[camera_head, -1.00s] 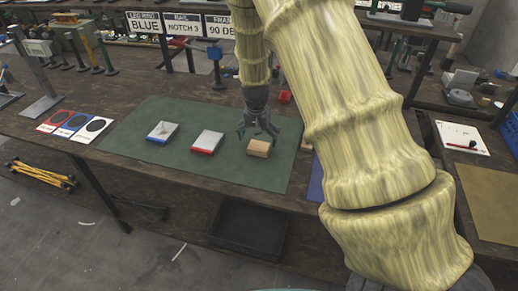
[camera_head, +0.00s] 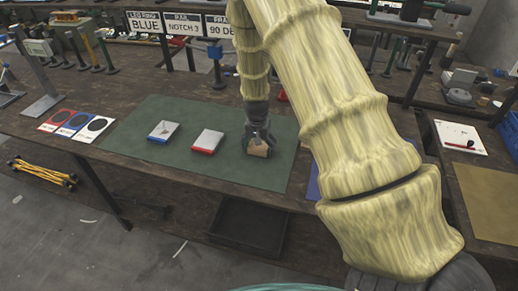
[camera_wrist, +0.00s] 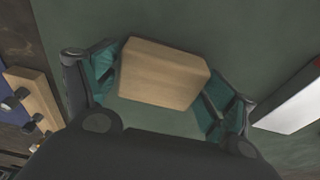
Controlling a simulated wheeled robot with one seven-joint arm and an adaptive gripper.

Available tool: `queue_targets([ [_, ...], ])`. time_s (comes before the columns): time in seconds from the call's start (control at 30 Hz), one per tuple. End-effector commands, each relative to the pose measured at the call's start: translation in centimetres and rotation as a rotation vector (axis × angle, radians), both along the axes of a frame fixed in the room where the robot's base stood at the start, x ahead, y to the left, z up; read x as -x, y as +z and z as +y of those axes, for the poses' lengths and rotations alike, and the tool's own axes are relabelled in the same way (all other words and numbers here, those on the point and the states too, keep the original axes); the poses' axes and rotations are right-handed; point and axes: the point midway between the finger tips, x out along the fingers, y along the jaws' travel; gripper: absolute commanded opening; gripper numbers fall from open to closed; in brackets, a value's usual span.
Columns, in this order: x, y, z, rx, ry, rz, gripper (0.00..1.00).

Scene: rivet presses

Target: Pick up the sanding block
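The sanding block appears to be the tan, wood-coloured block (camera_head: 258,150) on the green mat (camera_head: 165,115), right of two small trays. My gripper (camera_head: 259,143) is down at the block, with a finger on either side. In the wrist view the block (camera_wrist: 163,74) lies between the two dark fingers with teal pads (camera_wrist: 157,88), slightly turned to them. The pads are close against its left side and lower right corner. I cannot tell whether they press on it. The fingers hide parts of the block in the head view.
A blue-edged tray (camera_head: 163,132) and a red-edged tray (camera_head: 207,141) sit left of the block; the red-edged one is nearer. Printed cards (camera_head: 75,124) lie at the left of the workbench. Signs (camera_head: 183,24) stand behind the mat. The mat's front is clear.

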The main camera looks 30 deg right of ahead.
Motion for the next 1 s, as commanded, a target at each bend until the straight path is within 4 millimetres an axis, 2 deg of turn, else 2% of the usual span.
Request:
queue_targets([
  [0.03,0.0,0.0,0.0,0.0,0.0,0.0,0.65],
  [0.13,0.0,0.0,0.0,0.0,0.0,0.0,0.47],
  [0.23,0.0,0.0,0.0,0.0,0.0,0.0,0.47],
  [0.27,0.0,0.0,0.0,0.0,0.0,0.0,0.43],
  [0.57,0.0,0.4,0.0,0.001,0.0,-0.001,0.43],
  [0.9,-0.1,3.4,0.0,0.002,0.001,-0.002,0.43],
  [1.0,1.5,3.5,0.9,0.001,0.001,0.001,0.43],
])
